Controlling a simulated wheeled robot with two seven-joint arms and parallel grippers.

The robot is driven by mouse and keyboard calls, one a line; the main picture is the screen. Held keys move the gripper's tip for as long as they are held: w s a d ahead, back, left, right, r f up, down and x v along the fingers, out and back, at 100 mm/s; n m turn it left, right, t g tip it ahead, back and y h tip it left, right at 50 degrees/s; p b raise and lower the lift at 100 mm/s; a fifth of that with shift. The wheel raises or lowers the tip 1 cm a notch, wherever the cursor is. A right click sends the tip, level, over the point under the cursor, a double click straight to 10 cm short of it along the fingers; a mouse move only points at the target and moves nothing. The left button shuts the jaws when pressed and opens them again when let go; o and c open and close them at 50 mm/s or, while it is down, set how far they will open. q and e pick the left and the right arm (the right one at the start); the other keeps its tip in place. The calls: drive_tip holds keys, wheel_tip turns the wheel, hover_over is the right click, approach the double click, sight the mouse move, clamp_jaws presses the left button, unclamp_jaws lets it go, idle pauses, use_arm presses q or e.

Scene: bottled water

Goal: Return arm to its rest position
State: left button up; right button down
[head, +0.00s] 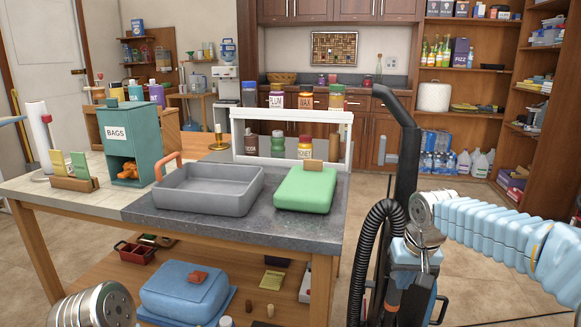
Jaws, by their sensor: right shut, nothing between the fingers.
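My right arm (490,230), in a light blue ribbed sleeve, comes in from the right and bends down at a silver wrist. My right gripper (425,258) hangs below it, shut and empty, in front of the black upright vacuum cleaner (400,140). I cannot tell whether it touches the vacuum. It is to the right of the table, apart from the tabletop. Of my left arm, a silver perforated link (95,306) shows at the lower left. My left gripper is out of view. Bottled water (436,152) stands low on the back shelving.
The table (265,235) holds a grey tray (208,205), a green lidded box (306,188), a teal bag dispenser (130,150) and a white rack (292,117) with jars. Large jugs (470,163) stand beside the water. Open floor (490,295) lies at the lower right.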

drive_tip(key=s+a+f+y, duration=0.1)
drive_tip(key=a+f, duration=0.2)
drive_tip(key=f, duration=0.5)
drive_tip(key=s+a+f+n+g+y, duration=0.1)
drive_tip(key=a+f, duration=0.2)
drive_tip(key=f, duration=0.4)
drive_tip(key=s+a+f+y, duration=0.1)
drive_tip(key=s+a+f, duration=0.15)
drive_tip(key=f, duration=0.55)
drive_tip(key=s+a+f+m, duration=0.1)
drive_tip(key=s+a+f, duration=0.2)
drive_tip(key=s+f, duration=0.5)
drive_tip(key=s+a+f+g, duration=0.1)
drive_tip(key=s+a+f, duration=0.1)
drive_tip(key=s+f, duration=0.7)
drive_tip(key=shift+s+a+m+y, duration=0.4)
drive_tip(key=shift+s, duration=0.7)
